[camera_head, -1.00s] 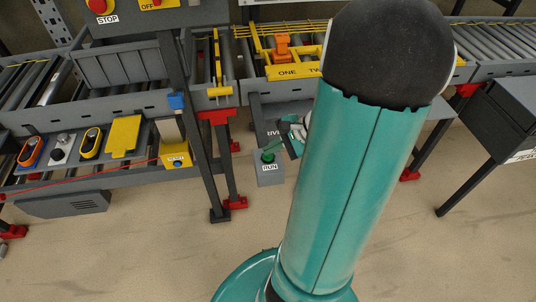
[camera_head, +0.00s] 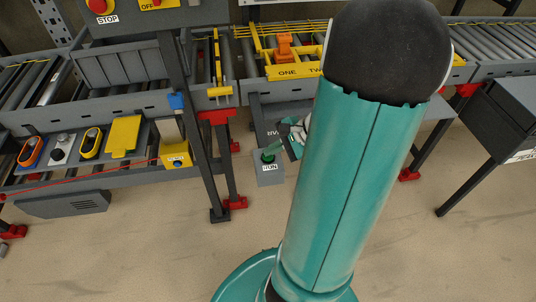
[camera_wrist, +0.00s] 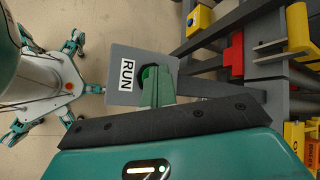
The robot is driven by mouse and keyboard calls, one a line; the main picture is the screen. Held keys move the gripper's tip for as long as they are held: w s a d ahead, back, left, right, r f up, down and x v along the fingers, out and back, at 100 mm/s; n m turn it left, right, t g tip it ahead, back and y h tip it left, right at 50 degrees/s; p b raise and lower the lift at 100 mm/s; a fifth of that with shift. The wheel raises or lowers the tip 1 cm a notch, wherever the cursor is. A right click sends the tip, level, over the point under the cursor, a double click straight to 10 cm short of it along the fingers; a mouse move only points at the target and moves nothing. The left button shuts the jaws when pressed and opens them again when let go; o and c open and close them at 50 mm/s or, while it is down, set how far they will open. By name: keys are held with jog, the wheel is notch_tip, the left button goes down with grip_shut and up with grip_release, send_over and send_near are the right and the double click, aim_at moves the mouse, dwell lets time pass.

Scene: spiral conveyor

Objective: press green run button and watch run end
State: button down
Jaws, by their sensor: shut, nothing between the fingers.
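The grey RUN box (camera_head: 270,178) stands left of my arm, below the conveyor, in the head view. It also shows in the wrist view (camera_wrist: 120,92), with its white RUN label. The green run button (camera_wrist: 149,76) is partly hidden by my fingers. My gripper (camera_wrist: 155,88) is shut and empty, with its green fingertips at the button. They look in contact, but I cannot tell how far the button is pressed. In the head view my gripper (camera_head: 276,152) reaches the button from the upper right.
The conveyor holds an orange piece (camera_head: 284,46) by a yellow ONE plate (camera_head: 290,72). A red STOP button (camera_head: 97,6) is at the upper left. A yellow reset box (camera_head: 175,155) and dark support posts stand left of the RUN box. The floor in front is clear.

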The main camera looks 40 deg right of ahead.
aim_at(272, 156)
jog(key=shift+r, duration=0.85)
jog(key=shift+r, duration=0.1)
jog(key=shift+r, duration=2.4)
jog(key=shift+a, duration=0.1)
jog(key=s+a+r+n+h, duration=0.1)
jog(key=a+r+n+h, duration=0.1)
jog(key=a+n, duration=0.4)
jog(key=s+a+r+n+g+h, duration=0.1)
jog(key=a+r+n, duration=0.4)
jog(key=a+n, duration=0.2)
jog(key=s+a+r+n+h, duration=0.1)
jog(key=a+r+n, duration=0.3)
jog(key=a, duration=0.6)
jog(key=n+h, duration=0.1)
jog(key=n, duration=0.1)
jog(key=shift+s+a+r+n+g+h, duration=0.15)
jog(key=shift+s+a+n+g+h, duration=0.15)
jog(key=shift+s+g, duration=0.1)
